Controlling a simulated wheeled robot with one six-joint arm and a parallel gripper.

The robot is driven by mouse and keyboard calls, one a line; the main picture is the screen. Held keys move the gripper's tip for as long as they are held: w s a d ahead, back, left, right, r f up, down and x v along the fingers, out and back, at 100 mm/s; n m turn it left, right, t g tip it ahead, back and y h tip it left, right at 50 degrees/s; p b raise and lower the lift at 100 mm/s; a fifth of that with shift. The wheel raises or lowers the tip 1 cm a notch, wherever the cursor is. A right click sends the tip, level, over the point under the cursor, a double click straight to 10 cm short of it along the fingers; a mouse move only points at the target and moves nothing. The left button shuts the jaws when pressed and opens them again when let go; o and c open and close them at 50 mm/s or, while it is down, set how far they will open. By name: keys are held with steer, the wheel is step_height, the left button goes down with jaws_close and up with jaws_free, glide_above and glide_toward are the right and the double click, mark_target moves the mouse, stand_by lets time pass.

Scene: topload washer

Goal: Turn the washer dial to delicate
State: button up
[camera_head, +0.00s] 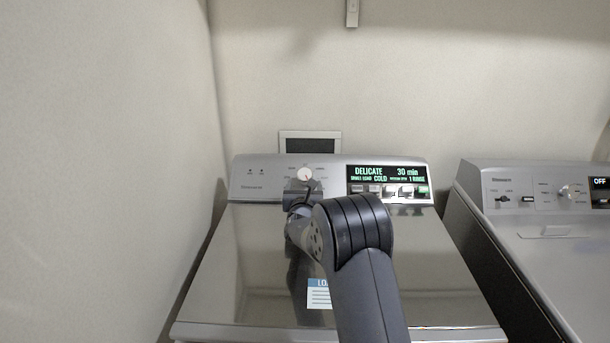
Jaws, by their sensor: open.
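The washer (250,285) stands in the middle with its lid closed. Its round white dial (305,174) with a red pointer mark sits on the left part of the control panel. The display (383,174) is lit and reads DELICATE, 30 min, COLD and 1 RINSE. My gripper (304,184) is just in front of and below the dial, open. My arm comes from the lower right and hides part of the lid. The lower edge of the dial is close to the gripper, and I cannot tell whether they touch.
A second machine (545,245) stands at the right, its display (600,183) reading OFF. A wall vent (310,144) is behind the washer panel. A blue and white label (318,294) lies on the lid. A wall is close on the left.

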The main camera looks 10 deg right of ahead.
mark_target(304, 178)
steer(key=shift+w+d+p, duration=0.25)
steer(key=shift+w+p, duration=0.1)
steer(key=shift+w, duration=0.8)
steer(key=shift+w+d+p, duration=0.2)
steer(key=shift+w+p, duration=0.15)
steer(key=shift+w, duration=0.8)
steer(key=shift+w+d+p, duration=0.25)
steer(key=shift+w+p, duration=0.1)
steer(key=shift+w, duration=0.8)
steer(key=c, duration=1)
steer(key=shift+o, duration=0.2)
steer(key=shift+m+h, duration=0.9)
steer(key=shift+m, duration=0.1)
steer(key=o, duration=1)
steer(key=shift+c, duration=0.2)
